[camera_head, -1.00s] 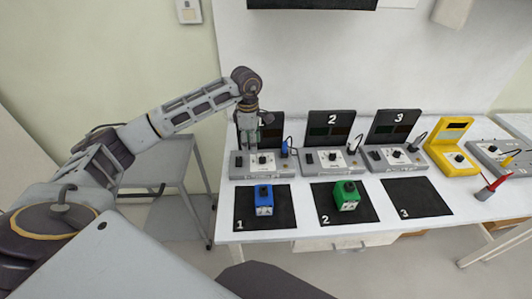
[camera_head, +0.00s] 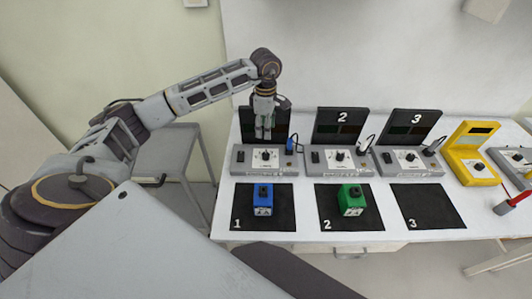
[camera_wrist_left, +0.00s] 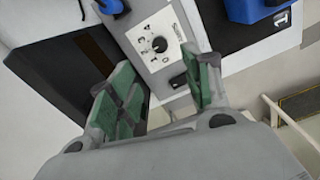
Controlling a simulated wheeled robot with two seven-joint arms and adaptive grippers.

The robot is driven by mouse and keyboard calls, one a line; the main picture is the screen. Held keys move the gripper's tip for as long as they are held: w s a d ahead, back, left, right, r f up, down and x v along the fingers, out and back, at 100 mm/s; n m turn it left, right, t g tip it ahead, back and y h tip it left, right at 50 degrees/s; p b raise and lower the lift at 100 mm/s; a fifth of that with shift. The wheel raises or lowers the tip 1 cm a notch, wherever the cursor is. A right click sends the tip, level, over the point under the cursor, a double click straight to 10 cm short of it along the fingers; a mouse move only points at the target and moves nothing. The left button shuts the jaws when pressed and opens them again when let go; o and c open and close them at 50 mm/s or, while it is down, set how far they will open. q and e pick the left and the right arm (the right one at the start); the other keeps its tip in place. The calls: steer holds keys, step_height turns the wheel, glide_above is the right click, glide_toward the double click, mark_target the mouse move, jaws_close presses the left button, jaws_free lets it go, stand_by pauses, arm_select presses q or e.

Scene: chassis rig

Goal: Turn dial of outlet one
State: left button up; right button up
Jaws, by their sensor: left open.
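Outlet one (camera_head: 242,161) is a grey box at the left of the row, with a black upright panel behind it. Its dial (camera_head: 265,154) is a small black knob on a white plate. The dial also shows in the left wrist view (camera_wrist_left: 159,44), beyond the fingertips. My left gripper (camera_head: 264,137) points down above the outlet, in front of its panel. In the left wrist view its green-padded fingers (camera_wrist_left: 165,90) are apart with nothing between them. The fingers look clear of the dial. My right gripper is not in view.
A blue plug (camera_head: 289,145) stands at the right end of outlet one. A blue block (camera_head: 262,198) and a green block (camera_head: 351,200) sit on black mats in front. Outlets two (camera_head: 316,170) and three (camera_head: 391,169) and a yellow device (camera_head: 470,152) stand to the right.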

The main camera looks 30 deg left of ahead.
mark_target(266, 154)
arm_select(q)
step_height(266, 154, down, 14)
steer(key=shift+r+p, duration=0.1)
steer(key=shift+p, duration=1.05)
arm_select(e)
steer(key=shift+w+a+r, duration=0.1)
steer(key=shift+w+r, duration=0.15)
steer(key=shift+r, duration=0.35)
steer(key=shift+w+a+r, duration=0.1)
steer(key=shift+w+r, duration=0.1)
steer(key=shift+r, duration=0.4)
arm_select(q)
steer(key=c, duration=1.1)
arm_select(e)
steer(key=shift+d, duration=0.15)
